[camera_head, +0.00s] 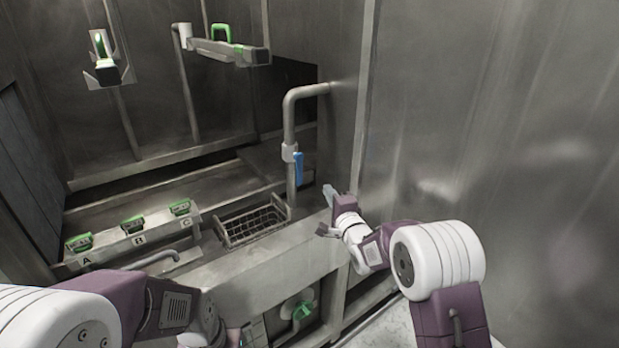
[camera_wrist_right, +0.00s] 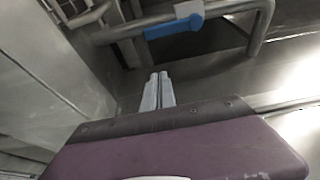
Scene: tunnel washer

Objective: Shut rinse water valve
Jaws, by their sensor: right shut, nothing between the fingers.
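The valve with a blue lever handle (camera_head: 299,168) sits on a vertical grey pipe (camera_head: 290,120) beside the wall. The blue lever hangs down roughly along the pipe. It also shows in the wrist view (camera_wrist_right: 173,28), lying along the pipe beside the pale valve body (camera_wrist_right: 190,9). My right gripper (camera_head: 328,191) is to the right of the lever and a little below it in the head view, apart from it. Its fingers (camera_wrist_right: 158,78) are shut together and empty in the wrist view. My left arm comes in at the lower left; its fingers are not visible.
A wire basket (camera_head: 252,225) sits in the counter left of the pipe. Several green-handled fittings marked A, B, C (camera_head: 132,225) line a ledge at left. A green valve (camera_head: 301,311) is below the counter front. A metal wall (camera_head: 490,130) stands on the right.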

